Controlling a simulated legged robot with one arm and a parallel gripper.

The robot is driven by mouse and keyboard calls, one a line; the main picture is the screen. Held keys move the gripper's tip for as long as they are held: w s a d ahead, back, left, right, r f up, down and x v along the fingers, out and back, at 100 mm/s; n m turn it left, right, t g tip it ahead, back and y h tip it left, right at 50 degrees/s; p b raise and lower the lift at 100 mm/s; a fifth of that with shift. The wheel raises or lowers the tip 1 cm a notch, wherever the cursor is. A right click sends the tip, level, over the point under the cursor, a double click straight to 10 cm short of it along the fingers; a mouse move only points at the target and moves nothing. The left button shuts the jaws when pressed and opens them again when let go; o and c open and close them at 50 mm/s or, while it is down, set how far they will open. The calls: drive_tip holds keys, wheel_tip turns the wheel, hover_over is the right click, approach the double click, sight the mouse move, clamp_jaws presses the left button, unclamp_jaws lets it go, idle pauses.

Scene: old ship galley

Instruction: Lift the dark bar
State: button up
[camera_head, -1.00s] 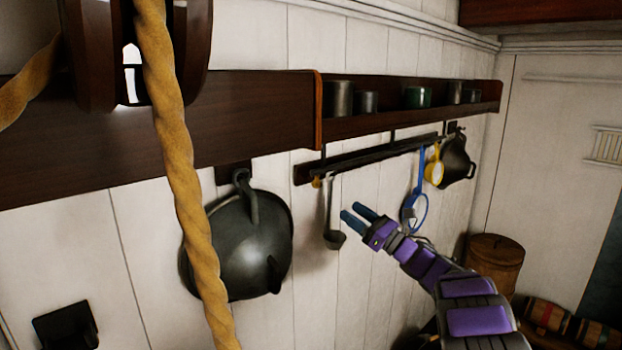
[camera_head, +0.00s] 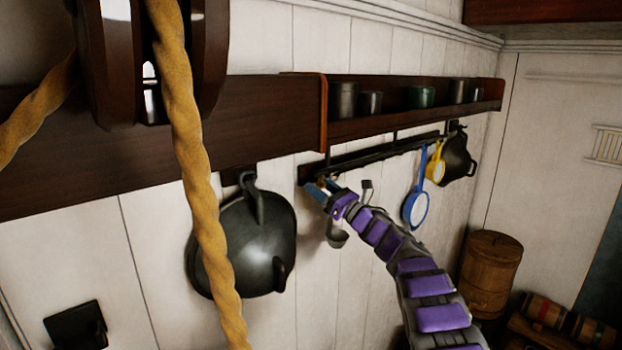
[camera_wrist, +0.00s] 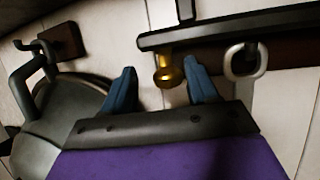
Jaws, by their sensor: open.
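The dark bar (camera_head: 375,158) runs along the white wall below the shelf, and utensils hang from it. In the wrist view, the dark bar (camera_wrist: 230,30) crosses the upper right, with a brass knob (camera_wrist: 167,73) below its left end. My gripper (camera_head: 318,188) is open at the bar's left end, its blue fingers raised. In the wrist view, my gripper (camera_wrist: 160,75) has the brass knob between its fingertips as seen from the camera; the bar appears just beyond them. I cannot tell whether they touch. My arm partly hides the ladle (camera_head: 337,238).
A dark pan (camera_head: 240,245) hangs close to the left of my gripper. A blue-rimmed utensil (camera_head: 416,208), a yellow one (camera_head: 435,168) and a black pot (camera_head: 458,158) hang to the right. Cups stand on the shelf (camera_head: 410,122). A thick rope (camera_head: 195,180) hangs in front.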

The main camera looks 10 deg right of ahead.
drive_tip(key=shift+w+a+r, duration=0.15)
drive_tip(key=shift+w+r, duration=0.2)
drive_tip(key=shift+r, duration=0.05)
drive_tip(key=shift+w+d+r+p, duration=0.2)
drive_tip(key=shift+w+p, duration=0.15)
drive_tip(key=shift+w, duration=0.05)
drive_tip(key=shift+w+d+r+p, duration=0.15)
drive_tip(key=shift+w+p, duration=0.2)
drive_tip(key=shift+a, duration=0.95)
drive_tip(key=shift+d, duration=0.35)
drive_tip(key=c, duration=0.5)
drive_tip(key=shift+a, duration=0.1)
clamp_jaws()
